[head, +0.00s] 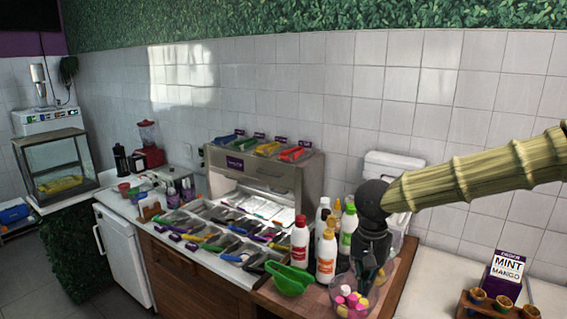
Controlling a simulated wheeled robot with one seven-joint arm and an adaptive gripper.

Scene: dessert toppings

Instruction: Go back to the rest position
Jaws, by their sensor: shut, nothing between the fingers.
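My arm enters from the right edge in the head view. Its dark gripper (368,279) hangs fingers down in front of the tiled wall, at the right end of the topping counter. The fingers are shut and hold nothing. In the picture they overlap the rim of a clear bowl (354,303) with pink, yellow and white pieces. I cannot tell whether they are above the bowl or behind it. The gripper body partly hides the bottles behind it.
Sauce bottles (326,256) stand just left of my gripper, beside a green bowl (289,279). Topping trays (215,238) with scoops fill the counter's middle. A mint-mango box (504,274) and a wooden cup holder (487,309) stand at right. The white countertop (437,272) between is clear.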

